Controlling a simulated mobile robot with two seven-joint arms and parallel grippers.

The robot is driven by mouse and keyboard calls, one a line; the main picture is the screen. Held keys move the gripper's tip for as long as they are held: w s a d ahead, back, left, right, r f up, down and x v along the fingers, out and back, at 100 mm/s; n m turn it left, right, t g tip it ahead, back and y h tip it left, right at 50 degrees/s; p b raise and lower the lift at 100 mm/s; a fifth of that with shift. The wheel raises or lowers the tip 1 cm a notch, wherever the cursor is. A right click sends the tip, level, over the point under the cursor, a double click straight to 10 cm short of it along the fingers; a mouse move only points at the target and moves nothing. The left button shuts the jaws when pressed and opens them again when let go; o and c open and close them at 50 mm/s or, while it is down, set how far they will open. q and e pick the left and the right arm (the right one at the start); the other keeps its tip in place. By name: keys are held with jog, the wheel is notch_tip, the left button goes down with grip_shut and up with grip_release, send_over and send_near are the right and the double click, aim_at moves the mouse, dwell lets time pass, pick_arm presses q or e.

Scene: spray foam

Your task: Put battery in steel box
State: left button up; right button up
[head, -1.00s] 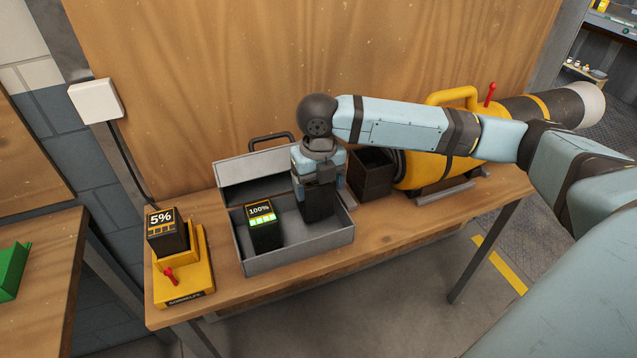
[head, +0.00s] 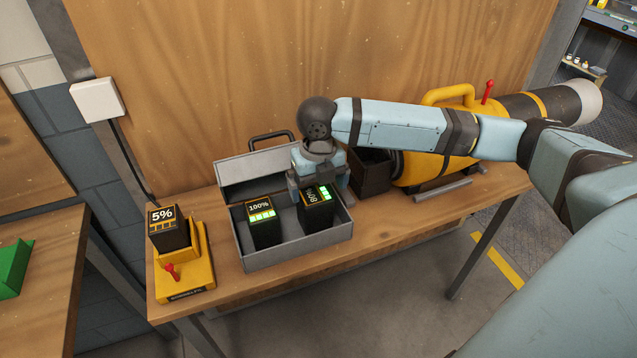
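The steel box (head: 300,252) stands open on the wooden table, its lid tipped back. A dark battery (head: 264,233) reading 100% with green bars stands in its left part. A second dark battery (head: 317,212) with lit green bars stands in its right part; its readout is turned sideways and hard to read. My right gripper (head: 319,193) is directly above this second battery, its fingers spread on either side of the battery's top with the lit face showing between them. It looks open. My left gripper is not in view.
A yellow charger (head: 188,283) with a red lever holds a battery (head: 168,230) reading 5% at the left. A dark open container (head: 372,178) and a large yellow device (head: 430,172) stand right of the box. Bare table lies in front of them.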

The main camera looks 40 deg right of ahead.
jog(key=shift+f, duration=0.2)
jog(key=shift+r+b, duration=0.2)
jog(key=shift+b, duration=0.1)
notch_tip(320, 180, up, 13)
jog(key=shift+w+p, duration=0.15)
jog(key=shift+p, duration=0.2)
jog(key=shift+f, duration=0.2)
